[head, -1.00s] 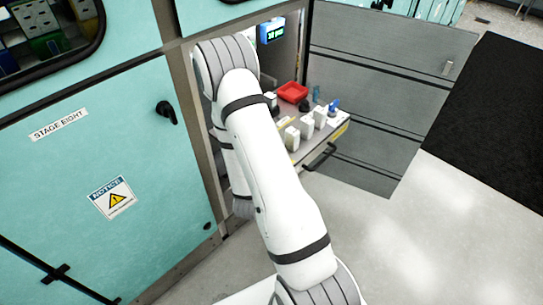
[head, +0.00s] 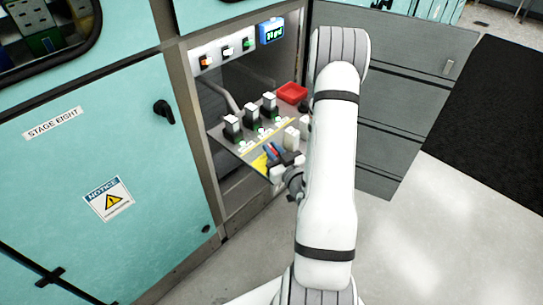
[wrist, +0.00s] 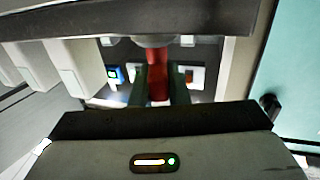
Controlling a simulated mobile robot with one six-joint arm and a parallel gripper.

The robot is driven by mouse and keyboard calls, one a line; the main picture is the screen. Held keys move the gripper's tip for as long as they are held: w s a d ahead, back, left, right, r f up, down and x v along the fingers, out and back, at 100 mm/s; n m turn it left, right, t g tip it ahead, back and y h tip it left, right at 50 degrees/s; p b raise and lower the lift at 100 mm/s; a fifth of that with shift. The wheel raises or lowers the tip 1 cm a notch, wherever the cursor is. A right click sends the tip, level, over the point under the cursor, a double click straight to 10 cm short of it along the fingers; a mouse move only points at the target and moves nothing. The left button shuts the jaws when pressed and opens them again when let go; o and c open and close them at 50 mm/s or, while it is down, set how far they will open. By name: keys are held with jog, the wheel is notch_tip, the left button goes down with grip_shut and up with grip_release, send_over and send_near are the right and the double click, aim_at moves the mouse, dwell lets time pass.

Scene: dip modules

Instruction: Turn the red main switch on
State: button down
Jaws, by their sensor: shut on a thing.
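The red switch (wrist: 158,82) shows in the wrist view as a red upright handle below a round grey base. My gripper (wrist: 157,88) has one finger on each side of it and is shut on it. In the head view my gripper (head: 277,160) is at the front of the pulled-out shelf, low beside its yellow marking. There the fingers and wrist mostly hide the switch, and whether it is turned cannot be told.
The shelf (head: 228,140) carries several white-topped dark modules (head: 232,125) and a red tray (head: 292,92). Behind it are a panel of indicators (head: 228,52) and a blue display (head: 271,31). An open grey door (head: 400,90) stands to the right; a teal cabinet (head: 75,165) stands left.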

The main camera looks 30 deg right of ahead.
jog(key=shift+n+g+y+b, duration=0.5)
jog(key=shift+n+y+b, duration=0.4)
jog(key=shift+n+y, duration=1.05)
jog(key=shift+y, duration=0.65)
jog(key=c, duration=1.4)
grip_release()
jog(key=v, duration=0.7)
jog(key=shift+s+d, duration=0.15)
jog(key=shift+s, duration=0.2)
